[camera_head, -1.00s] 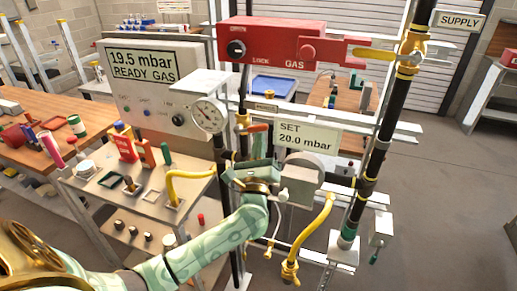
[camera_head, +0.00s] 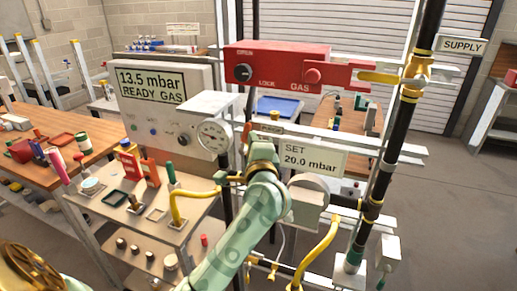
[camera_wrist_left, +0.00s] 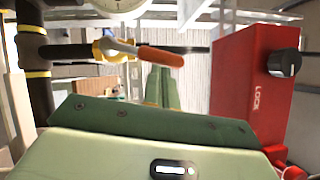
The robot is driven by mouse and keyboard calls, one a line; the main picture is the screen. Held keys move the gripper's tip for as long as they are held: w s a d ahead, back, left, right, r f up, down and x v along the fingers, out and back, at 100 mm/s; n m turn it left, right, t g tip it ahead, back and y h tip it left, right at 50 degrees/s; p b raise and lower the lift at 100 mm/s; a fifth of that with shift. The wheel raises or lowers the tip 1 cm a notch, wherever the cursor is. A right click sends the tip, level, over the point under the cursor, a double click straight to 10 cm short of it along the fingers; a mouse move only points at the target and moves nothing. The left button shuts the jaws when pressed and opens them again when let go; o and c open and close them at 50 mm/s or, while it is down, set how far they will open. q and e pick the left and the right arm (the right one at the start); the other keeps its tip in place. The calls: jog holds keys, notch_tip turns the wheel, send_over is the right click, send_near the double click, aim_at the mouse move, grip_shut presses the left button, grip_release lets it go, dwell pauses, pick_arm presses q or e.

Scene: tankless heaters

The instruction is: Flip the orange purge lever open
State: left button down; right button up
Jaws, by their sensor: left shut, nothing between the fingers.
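The orange purge lever (camera_wrist_left: 160,57) shows in the left wrist view as an orange grip on a metal stem from a brass valve (camera_wrist_left: 104,48). The lever runs roughly along the line of the black pipe (camera_wrist_left: 65,53), slightly tilted. My left gripper (camera_wrist_left: 162,72) is shut and empty. Its green fingers reach up to the lever's grip in the picture; I cannot tell whether they touch it. The display panel (camera_head: 150,85) reads 13.5 mbar, READY GAS. My right gripper is out of view.
A red lock box (camera_head: 290,65) stands above; it is close on the right in the left wrist view (camera_wrist_left: 245,85). A round gauge (camera_head: 213,135), a SET 20.0 mbar sign (camera_head: 315,158), yellow pipes (camera_head: 318,250) and a black riser (camera_head: 385,165) crowd the arm.

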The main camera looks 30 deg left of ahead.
pick_arm(q)
jog(key=shift+s+a+r+n+g+h, duration=0.15)
jog(key=shift+a+r+n+g, duration=0.2)
jog(key=shift+n, duration=0.3)
jog(key=shift+s+a+r+n+g+h, duration=0.15)
jog(key=shift+a+n+g, duration=0.1)
jog(key=shift+a+n, duration=0.3)
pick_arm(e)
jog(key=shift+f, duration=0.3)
pick_arm(q)
jog(key=shift+b, duration=0.3)
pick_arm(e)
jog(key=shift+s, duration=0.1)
